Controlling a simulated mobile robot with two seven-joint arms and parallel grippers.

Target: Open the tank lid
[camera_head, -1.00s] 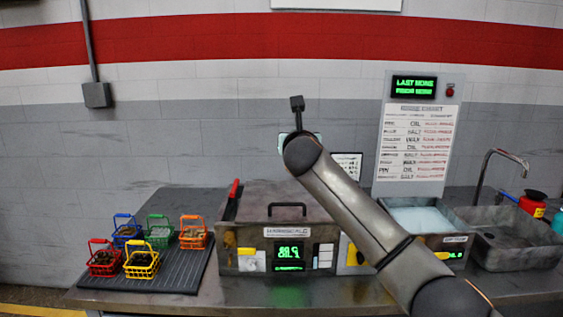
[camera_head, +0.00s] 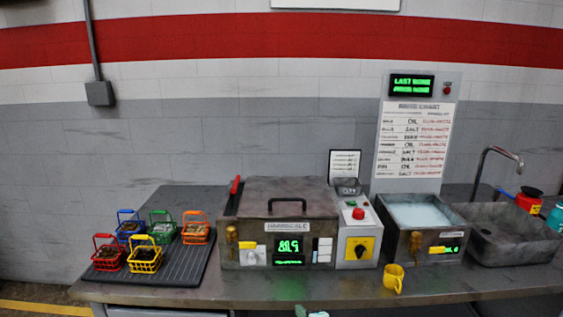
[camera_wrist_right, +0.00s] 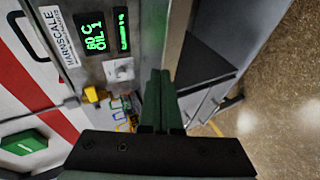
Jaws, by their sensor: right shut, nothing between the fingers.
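The tank (camera_head: 230,250) stands on the bench in the middle of the head view, with a green display on its front. Its flat metal lid (camera_head: 265,187) lies shut on top. A dark bar handle (camera_head: 287,201) is at the lid's front edge. In the right wrist view the tank front (camera_wrist_right: 112,45) and its knob show at a slant. My right gripper (camera_wrist_right: 158,85) has its green fingers shut and empty, beside the tank front. In the head view only a small greenish part of it (camera_head: 312,313) shows at the bottom edge. My left gripper is out of view.
Several coloured wire baskets stand on a dark ribbed mat (camera_head: 195,265) at the left. The bench front before the tank is clear.

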